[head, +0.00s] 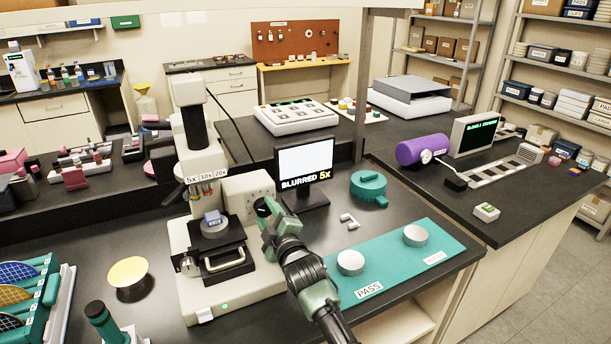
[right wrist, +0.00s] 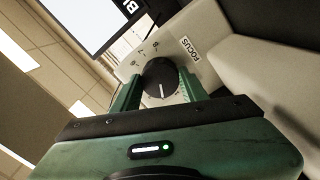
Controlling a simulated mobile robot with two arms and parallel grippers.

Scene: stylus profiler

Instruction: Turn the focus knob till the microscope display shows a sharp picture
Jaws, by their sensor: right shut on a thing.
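The microscope (head: 195,140) stands on the dark bench with objectives labelled 5x, 10x and 20x. A small blue sample sits on its stage (head: 218,258). Its display (head: 306,160) has a blank white picture area and reads "BLURRED 5X". The black focus knob (right wrist: 160,78) is on the side of the microscope body, beside a "FOCUS" label (right wrist: 189,48). My right gripper (head: 266,210) is at the knob, its green fingers on either side, shut on it; it also fills the lower right wrist view (right wrist: 162,92). My left gripper is not in view.
Right of my right arm lies a teal mat (head: 400,264) with "PASS" and another label and two grey discs. A teal round case (head: 368,186) and a small white part (head: 349,220) lie behind it.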

